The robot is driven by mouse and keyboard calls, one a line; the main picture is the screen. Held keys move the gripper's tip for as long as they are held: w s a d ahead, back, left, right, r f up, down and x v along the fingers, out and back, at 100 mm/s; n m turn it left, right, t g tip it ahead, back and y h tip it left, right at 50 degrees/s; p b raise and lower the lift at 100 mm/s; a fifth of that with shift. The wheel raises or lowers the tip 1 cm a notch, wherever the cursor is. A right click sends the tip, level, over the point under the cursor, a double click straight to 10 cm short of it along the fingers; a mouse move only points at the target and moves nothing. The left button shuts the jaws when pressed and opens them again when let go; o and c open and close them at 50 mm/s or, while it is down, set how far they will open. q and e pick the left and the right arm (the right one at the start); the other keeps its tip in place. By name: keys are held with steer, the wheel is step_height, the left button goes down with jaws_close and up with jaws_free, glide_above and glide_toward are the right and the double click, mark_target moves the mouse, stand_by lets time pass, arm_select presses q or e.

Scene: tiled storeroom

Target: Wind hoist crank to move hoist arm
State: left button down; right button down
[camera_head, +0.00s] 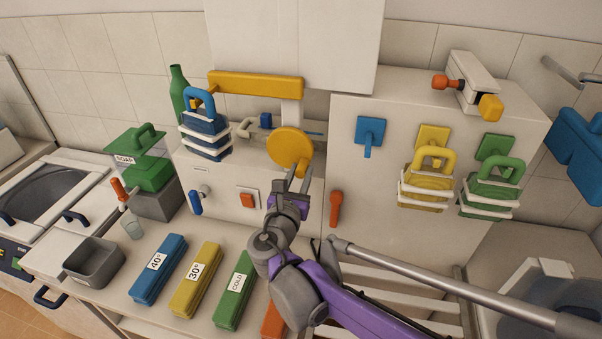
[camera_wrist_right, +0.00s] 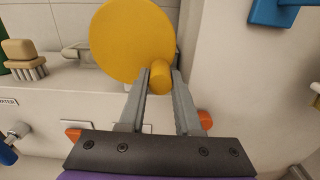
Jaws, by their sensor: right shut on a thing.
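The hoist crank (camera_head: 289,146) is a round yellow disc on the front of the white hoist cabinet. In the right wrist view the disc (camera_wrist_right: 130,38) fills the upper middle, with a short yellow knob (camera_wrist_right: 160,78) at its lower right edge. My right gripper (camera_head: 298,172) is at the lower edge of the disc, its two grey fingers shut on the knob; in the wrist view the fingertips (camera_wrist_right: 161,82) sit on either side of it. The yellow hoist arm (camera_head: 256,86) reaches left from a white post, with a blue padlock-shaped weight (camera_head: 205,125) below its left end. My left gripper is not in view.
A green bottle (camera_head: 179,92) stands behind the blue weight. Yellow (camera_head: 426,186) and green (camera_head: 491,190) weights hang on the panel at right, near an empty blue hook (camera_head: 370,135). An orange lever (camera_head: 336,208) is right of my gripper. Labelled blocks (camera_head: 196,278) lie in front.

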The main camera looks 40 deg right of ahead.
steer(key=shift+w+a, duration=0.1)
steer(key=m, duration=0.2)
steer(key=f+m, duration=0.1)
steer(key=shift+w+a+m, duration=0.3)
steer(key=shift+w, duration=0.1)
steer(key=shift+w+a+f+m, duration=0.15)
steer(key=shift+w+m, duration=0.05)
steer(key=shift+m, duration=0.5)
steer(key=shift+w+a+f+m, duration=0.1)
steer(key=shift+w+a+m, duration=0.1)
steer(key=shift+m, duration=0.5)
steer(key=c, duration=0.6)
jaws_free()
steer(key=v, duration=1)
steer(key=shift+s+a, duration=0.2)
steer(key=shift+a, duration=0.1)
